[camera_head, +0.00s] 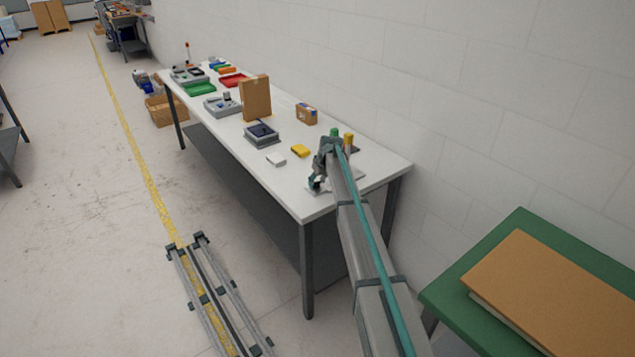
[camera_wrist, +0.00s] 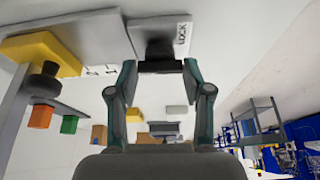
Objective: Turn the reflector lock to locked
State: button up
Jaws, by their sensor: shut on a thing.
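The reflector lock is a pale plate (camera_wrist: 150,24) marked "LOCK" with a dark knob (camera_wrist: 158,48) on it, seen at the top middle of the wrist view. My gripper (camera_wrist: 160,66) has its two teal-edged fingers on either side of the knob and is shut on it. The fingers and the dark bar between them hide the knob's lower part, and I cannot tell which way the knob points. In the head view my gripper (camera_head: 318,183) is low over the near right end of the white table (camera_head: 225,142), and my arm hides much of the lock there.
In the wrist view a yellow block (camera_wrist: 40,53) and another dark knob (camera_wrist: 44,82) are at the left.

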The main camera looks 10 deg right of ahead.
jog(key=m+b, duration=0.1)
jog(key=m+h+b, duration=0.1)
jog(key=m+b, duration=0.1)
jog(key=shift+a+f+m+t, duration=0.15)
jog(key=shift+m+t, duration=0.15)
jog(key=m+h+b, duration=0.2)
jog(key=m+b, duration=0.1)
jog(key=m, duration=0.2)
jog(key=shift+a, duration=0.2)
jog(key=m+h+b, duration=0.1)
jog(key=m, duration=0.1)
jog(key=m+g+h+b, duration=0.1)
jog(key=m, duration=0.2)
jog(key=shift+w+a+b, duration=0.15)
jog(key=shift+w+b, duration=0.05)
jog(key=shift+b, duration=0.1)
jog(key=shift+a+m+g+h+b, duration=0.15)
jog(key=shift+m+g+b, duration=0.25)
jog(key=shift+m, duration=0.55)
jog(key=shift+d+m+g+h+b, duration=0.15)
jog(key=shift+m+g+b, duration=0.25)
jog(key=shift+m, duration=0.55)
jog(key=shift+a+r, duration=0.1)
jog(key=shift+r, duration=0.1)
jog(key=o, duration=1.2)
jog(key=shift+c, duration=0.2)
jog(key=v, duration=1.2)
